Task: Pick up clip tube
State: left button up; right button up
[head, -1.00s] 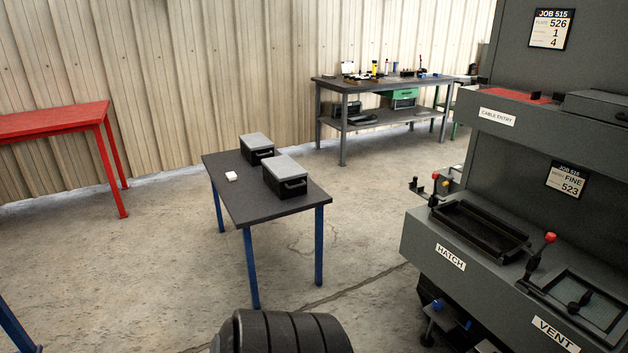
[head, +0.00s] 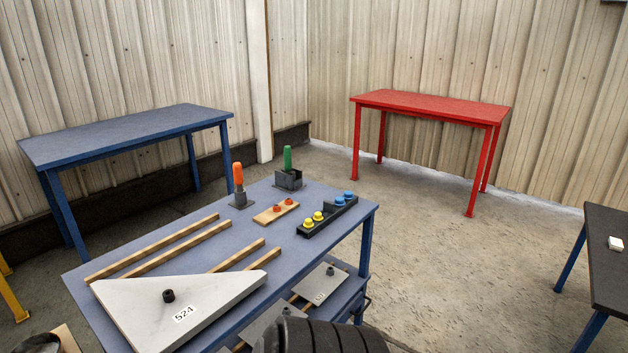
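I cannot make out a thing that is clearly a clip tube. On the near blue table (head: 330,205) stand an orange-handled tool (head: 238,175) and a green-handled tool (head: 288,160), each upright in a dark holder. Neither gripper shows. Only a dark ribbed part, seemingly mine, shows at the bottom edge.
A pale panel marked 524 (head: 215,295) and several wooden strips (head: 175,245) cover the table's near left. More plates (head: 318,283) lie on its lower shelf. A blue table (head: 130,135), a red table (head: 435,105) and a dark table (head: 610,260) stand around. Floor between is clear.

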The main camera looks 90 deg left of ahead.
aim_at(237, 167)
jog(key=k+u, duration=0.1)
jog(key=u, duration=1.8)
jog(key=l+u, duration=0.1)
jog(key=u, duration=0.4)
jog(key=i+l+u, duration=0.1)
jog(key=u, duration=0.4)
jog(key=l+u, duration=0.1)
jog(key=u, duration=0.4)
jog(key=l+u, duration=0.2)
jog(key=u, duration=0.2)
jog(key=i+l+u, duration=0.1)
jog(key=u, duration=0.35)
jog(key=l+u, duration=0.4)
jog(key=k+j, duration=0.05)
jog(key=j, duration=0.05)
